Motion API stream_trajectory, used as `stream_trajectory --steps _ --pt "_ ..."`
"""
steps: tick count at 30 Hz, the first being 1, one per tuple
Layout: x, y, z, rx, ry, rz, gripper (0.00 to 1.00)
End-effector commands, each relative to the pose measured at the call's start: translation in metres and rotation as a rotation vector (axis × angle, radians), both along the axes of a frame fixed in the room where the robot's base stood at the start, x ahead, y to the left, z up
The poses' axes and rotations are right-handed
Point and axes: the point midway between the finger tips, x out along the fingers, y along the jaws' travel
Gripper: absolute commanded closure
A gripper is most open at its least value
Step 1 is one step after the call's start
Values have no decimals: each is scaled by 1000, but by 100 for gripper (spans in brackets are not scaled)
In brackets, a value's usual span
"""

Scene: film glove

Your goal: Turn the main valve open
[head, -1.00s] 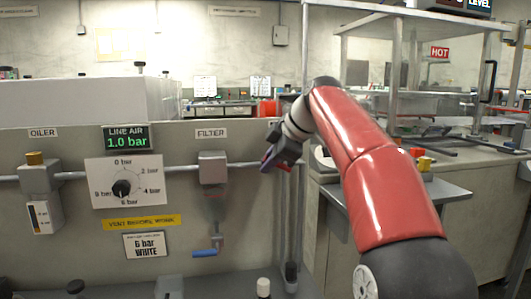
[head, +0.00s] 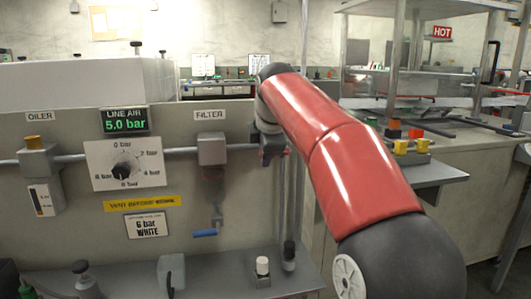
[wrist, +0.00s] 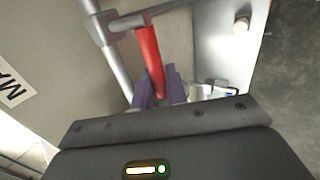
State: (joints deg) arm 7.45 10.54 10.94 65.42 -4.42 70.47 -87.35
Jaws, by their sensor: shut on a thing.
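The main valve shows in the wrist view as a red lever (wrist: 150,50) on a grey body (wrist: 100,28) set on a pipe. My gripper (wrist: 160,78) has its purple fingers on either side of the lever's end and is shut on it. In the head view my gripper (head: 271,157) is at the right end of the panel's pipe, right of the filter; my arm hides most of the valve there. The LINE AIR display (head: 125,120) reads 5.0 bar.
The filter (head: 212,150) with a blue-handled drain (head: 204,233) hangs left of my gripper. A dial (head: 124,168) and the oiler (head: 38,160) are further left. A lower shelf (head: 222,284) holds bottles. A bench (head: 470,165) with yellow and red blocks stands right.

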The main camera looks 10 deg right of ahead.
Motion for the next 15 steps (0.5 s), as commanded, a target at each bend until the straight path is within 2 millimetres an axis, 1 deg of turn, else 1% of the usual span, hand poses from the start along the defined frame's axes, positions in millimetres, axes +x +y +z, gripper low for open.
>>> stream_trajectory --steps 9,10,13,15 --pt "0 0 -1 -1 2 0 100" --pt "0 0 -1 -1 2 0 82" --pt "0 0 -1 -1 2 0 69" --pt "0 0 -1 -1 2 0 67"
